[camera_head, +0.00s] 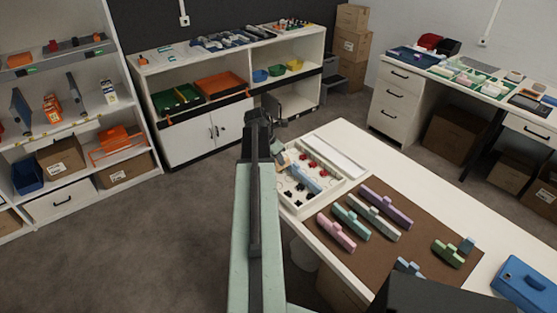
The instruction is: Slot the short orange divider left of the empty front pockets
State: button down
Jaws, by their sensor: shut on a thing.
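My gripper (279,152) is at the far end of my pale green arm, over the left edge of a white compartment tray (346,181). It is shut on a small peach-orange piece (283,160), which looks like the short orange divider. The arm and gripper hide part of it, and I cannot tell whether it touches the tray. The tray holds red, white and black small parts and a light blue divider (305,179). The front pockets are too small and partly hidden to tell which are empty.
A brown mat (405,255) on the white table carries pink (336,232), teal (351,221), grey, purple (386,207), green (448,253) and light blue pieces. A blue case (526,286) stands at the right. Shelves and cabinets stand behind; floor between is clear.

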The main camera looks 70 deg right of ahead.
aim_at(280, 169)
jog(key=shift+f+b, duration=2.15)
jog(key=shift+f, duration=0.15)
jog(key=c, duration=1.3)
grip_release()
jog(key=p+v, duration=0.7)
jog(key=v, duration=0.1)
jog(key=shift+r+p, duration=0.1)
jog(key=shift+p, duration=0.2)
